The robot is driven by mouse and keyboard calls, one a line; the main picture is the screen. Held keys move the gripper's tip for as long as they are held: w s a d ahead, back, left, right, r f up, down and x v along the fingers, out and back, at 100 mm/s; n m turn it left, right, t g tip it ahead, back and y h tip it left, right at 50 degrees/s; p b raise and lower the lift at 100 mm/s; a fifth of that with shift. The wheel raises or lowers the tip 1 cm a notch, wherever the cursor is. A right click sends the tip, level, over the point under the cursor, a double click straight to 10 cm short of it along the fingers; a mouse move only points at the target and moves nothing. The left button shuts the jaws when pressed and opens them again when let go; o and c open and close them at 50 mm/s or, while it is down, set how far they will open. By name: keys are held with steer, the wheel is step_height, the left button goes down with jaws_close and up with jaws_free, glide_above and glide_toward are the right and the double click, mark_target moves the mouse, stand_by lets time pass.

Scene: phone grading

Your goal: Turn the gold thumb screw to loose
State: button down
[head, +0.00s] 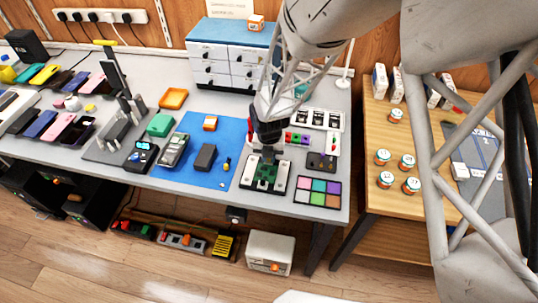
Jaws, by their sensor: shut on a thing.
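My gripper (268,152) points down at the back edge of a small board holder, its fingertips close together. The holder (248,180) has pale metal sides and stands on the grey bench, to the right of the blue mat. A green circuit board (268,174) lies in it. The gold thumb screw does not show apart from the gripper; the fingers are shut on it at the holder's back edge and cover it. I cannot make out how far the screw is turned.
A palette of coloured squares (318,192) lies right of the holder, with a dark block (322,161) behind it. The blue mat (205,180) carries a phone and small parts. A drawer cabinet (230,50) stands behind. A wooden table (380,130) with jars is at right.

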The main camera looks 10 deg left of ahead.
stand_by(0.3)
steer(key=c, duration=1.1)
jaws_free()
steer(key=shift+r, duration=0.1)
steer(key=shift+r, duration=3.8)
